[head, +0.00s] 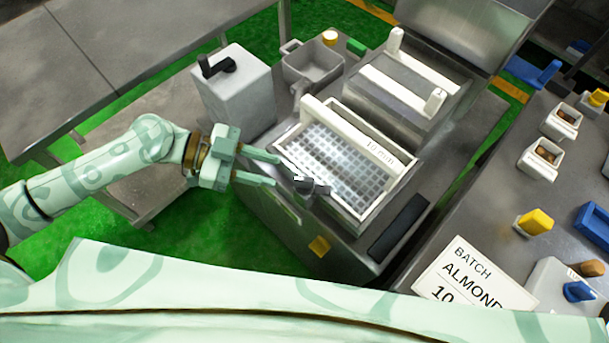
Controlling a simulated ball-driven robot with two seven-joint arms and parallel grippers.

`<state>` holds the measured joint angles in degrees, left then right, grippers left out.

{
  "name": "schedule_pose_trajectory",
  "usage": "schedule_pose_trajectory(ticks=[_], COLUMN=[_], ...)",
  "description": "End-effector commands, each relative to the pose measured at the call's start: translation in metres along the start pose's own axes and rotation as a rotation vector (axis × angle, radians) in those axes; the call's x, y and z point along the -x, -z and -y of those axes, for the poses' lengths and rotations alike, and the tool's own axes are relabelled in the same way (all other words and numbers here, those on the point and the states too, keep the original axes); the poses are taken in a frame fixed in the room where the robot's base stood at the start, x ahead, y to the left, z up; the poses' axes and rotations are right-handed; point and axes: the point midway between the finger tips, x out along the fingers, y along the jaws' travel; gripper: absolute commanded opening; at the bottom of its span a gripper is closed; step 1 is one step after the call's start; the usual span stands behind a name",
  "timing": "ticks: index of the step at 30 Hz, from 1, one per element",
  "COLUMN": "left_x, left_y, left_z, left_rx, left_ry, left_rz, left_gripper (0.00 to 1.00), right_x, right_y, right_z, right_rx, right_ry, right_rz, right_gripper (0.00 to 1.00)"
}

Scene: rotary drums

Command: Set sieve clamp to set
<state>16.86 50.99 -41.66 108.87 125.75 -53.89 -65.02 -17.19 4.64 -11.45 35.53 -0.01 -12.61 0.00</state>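The sieve (345,148) is a pale frame with a metal mesh and a label that seems to read 10 mm. It sits in a grey machine in the middle of the head view. A small dark grey lever (312,189), which looks like the sieve clamp, is at the sieve's near left edge. Its set or unset position cannot be told. My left gripper (277,172) comes in from the left with its two fingers apart and empty. Its fingertips are just left of the lever, and contact cannot be told. My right gripper is not in view.
A grey box with a black handle (240,92) stands behind my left gripper. A grey pan (312,66) and a unit with white bars (408,85) are behind the sieve. The right-hand table holds small bins (541,160), yellow and blue items, and a batch card (470,281).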

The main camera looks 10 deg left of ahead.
Motion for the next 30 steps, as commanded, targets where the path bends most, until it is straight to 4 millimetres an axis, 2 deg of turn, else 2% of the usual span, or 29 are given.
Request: schedule_pose_trajectory(ticks=[3, 10, 15, 23, 25, 27, 30], left_x=[-0.031, -0.073, -0.085, -0.086, -0.086, -0.086, -0.086], left_y=[0.003, 0.001, 0.0, 0.0, 0.0, 0.0, 0.0], left_z=[0.001, 0.001, 0.001, 0.001, 0.001, 0.001, 0.001], left_rx=[0.0, 0.002, 0.002, 0.002, 0.002, 0.002, 0.002], left_ry=[0.0, 0.001, 0.002, 0.002, 0.002, 0.002, 0.002], left_rz=[-0.004, -0.001, 0.0, 0.001, 0.001, 0.001, 0.001], left_gripper=[0.35, 0.35, 0.35, 0.35, 0.21, 0.01, 0.0], right_x=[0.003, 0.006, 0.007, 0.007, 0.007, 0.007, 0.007], right_y=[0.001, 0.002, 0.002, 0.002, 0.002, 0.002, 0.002], right_z=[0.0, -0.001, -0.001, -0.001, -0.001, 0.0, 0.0], right_rx=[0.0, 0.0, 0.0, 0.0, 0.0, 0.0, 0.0], right_ry=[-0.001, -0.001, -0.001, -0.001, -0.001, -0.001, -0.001], right_rz=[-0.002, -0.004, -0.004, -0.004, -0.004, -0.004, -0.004], right_gripper=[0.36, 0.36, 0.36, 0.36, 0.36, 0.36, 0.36])
